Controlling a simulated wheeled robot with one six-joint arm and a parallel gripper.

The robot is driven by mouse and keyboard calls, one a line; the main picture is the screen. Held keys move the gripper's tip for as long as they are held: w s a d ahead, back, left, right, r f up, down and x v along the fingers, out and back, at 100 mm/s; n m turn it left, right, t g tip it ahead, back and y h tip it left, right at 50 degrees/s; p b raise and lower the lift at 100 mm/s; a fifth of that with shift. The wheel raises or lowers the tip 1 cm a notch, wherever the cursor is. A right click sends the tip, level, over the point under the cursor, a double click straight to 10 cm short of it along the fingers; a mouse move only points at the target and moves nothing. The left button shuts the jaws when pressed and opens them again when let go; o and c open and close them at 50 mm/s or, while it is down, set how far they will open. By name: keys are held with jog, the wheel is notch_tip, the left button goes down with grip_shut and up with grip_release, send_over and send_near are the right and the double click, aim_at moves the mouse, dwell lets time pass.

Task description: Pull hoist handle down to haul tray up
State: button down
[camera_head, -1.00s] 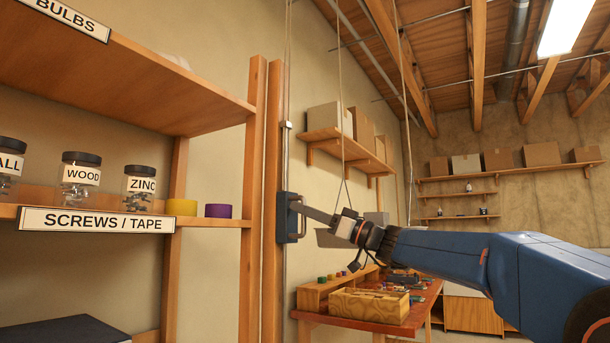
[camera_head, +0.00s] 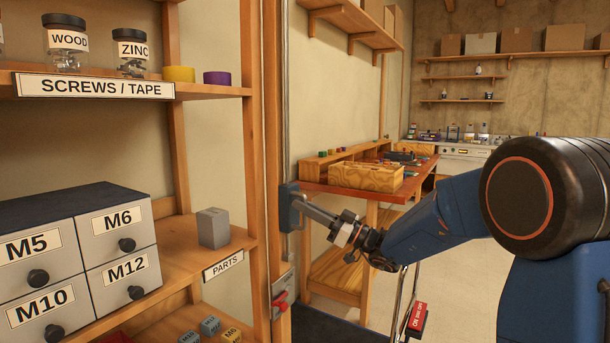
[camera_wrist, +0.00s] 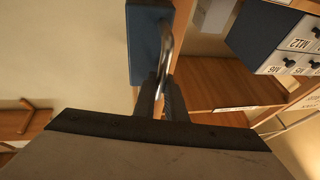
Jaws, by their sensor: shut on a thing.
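The hoist handle is a blue block (camera_head: 289,207) with a metal grip bar, riding on a vertical metal rail (camera_head: 286,90) fixed by the wooden post. It now sits a little above the level of the PARTS shelf. My gripper (camera_head: 312,212) is shut on the bar from the right. In the wrist view my gripper's dark fingers (camera_wrist: 160,100) close around the lower end of the shiny bar, beside the blue block (camera_wrist: 143,50). The tray is not in view in either current frame.
A plate with a red lever (camera_head: 281,298) is on the post below the handle. The shelf unit (camera_head: 215,91) with jars and drawers (camera_head: 80,255) stands left. A workbench (camera_head: 315,188) with a wooden box is behind. A red sign (camera_head: 416,318) stands low right.

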aim_at(305, 228)
notch_tip(305, 228, down, 7)
jog(key=shift+r, duration=0.1)
dwell(0.4)
jog(key=c, duration=1.9)
grip_release()
jog(key=shift+o, duration=0.5)
jog(key=shift+s+d, duration=0.1)
jog(key=shift+d, duration=0.1)
jog(key=v, duration=1.7)
